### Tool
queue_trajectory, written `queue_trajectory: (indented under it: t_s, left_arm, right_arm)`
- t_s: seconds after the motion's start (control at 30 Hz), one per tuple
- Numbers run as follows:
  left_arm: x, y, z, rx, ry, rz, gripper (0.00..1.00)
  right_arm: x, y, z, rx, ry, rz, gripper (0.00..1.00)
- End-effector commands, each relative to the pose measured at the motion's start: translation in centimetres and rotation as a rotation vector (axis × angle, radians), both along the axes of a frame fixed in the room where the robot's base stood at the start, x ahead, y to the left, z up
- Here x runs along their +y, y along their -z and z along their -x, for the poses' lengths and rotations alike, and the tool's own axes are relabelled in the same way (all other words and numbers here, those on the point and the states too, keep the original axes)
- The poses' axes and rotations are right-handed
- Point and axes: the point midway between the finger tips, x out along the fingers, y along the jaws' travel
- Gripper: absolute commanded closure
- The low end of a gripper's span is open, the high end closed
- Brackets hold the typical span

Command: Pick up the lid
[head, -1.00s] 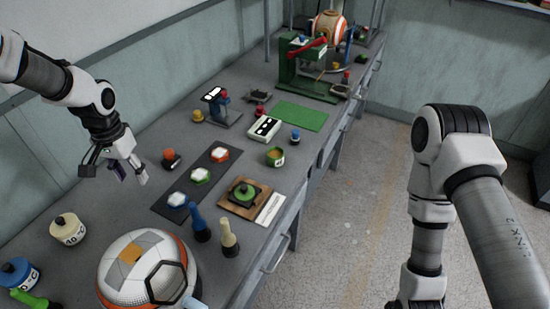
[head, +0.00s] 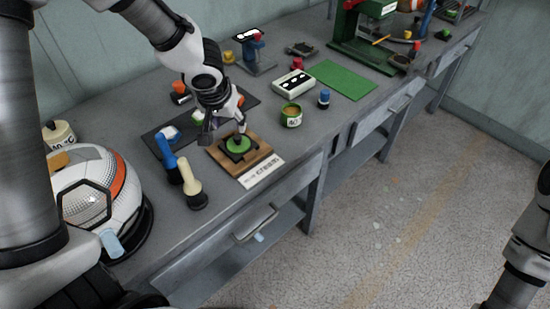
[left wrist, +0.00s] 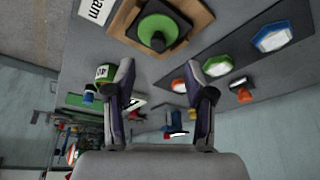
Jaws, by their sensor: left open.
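The lid is a green round disc with a dark knob (head: 239,142), sitting on a dark square plate on a wooden board (head: 262,153). A white label card (head: 262,171) lies at the board's front. My left gripper (head: 224,132) is open and empty, right over the back left part of the board and close to the lid. In the left wrist view the lid (left wrist: 157,30) is at the top, beyond the tips of my two spread fingers (left wrist: 162,75). No contact with the lid shows. My right gripper is out of the picture; only its arm shows at the right edge.
A blue-handled tool (head: 166,156) and a cream-handled tool (head: 190,184) stand left of the board. A green pot (head: 291,116) and a blue bottle (head: 324,98) stand to the right. The green mat (head: 341,79) is clear.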

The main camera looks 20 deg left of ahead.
Motion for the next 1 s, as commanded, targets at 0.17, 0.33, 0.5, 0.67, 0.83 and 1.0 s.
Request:
queue_trajectory:
  t_s: [0.17,0.33,0.5,0.67,0.83,1.0]
  left_arm:
    - [0.0,1.8,-0.4,-0.039,-0.002,0.003,0.46]
    - [0.2,3.3,-1.2,-0.04,-0.002,0.002,0.46]
    - [0.3,5.4,-2.2,-0.038,-0.001,0.002,0.46]
    - [0.5,8.1,-3.3,-0.039,-0.002,0.003,0.46]
    - [0.5,8.4,-3.6,-0.041,-0.002,0.003,0.46]
    - [0.5,8.4,-3.6,-0.041,-0.002,0.002,0.74]
  right_arm:
    - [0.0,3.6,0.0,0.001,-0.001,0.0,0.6]
    - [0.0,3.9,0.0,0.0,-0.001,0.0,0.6]
    - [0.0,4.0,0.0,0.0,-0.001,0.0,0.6]
    - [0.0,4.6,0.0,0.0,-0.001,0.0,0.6]
    - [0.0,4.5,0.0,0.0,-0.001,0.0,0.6]
    - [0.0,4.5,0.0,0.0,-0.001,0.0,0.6]
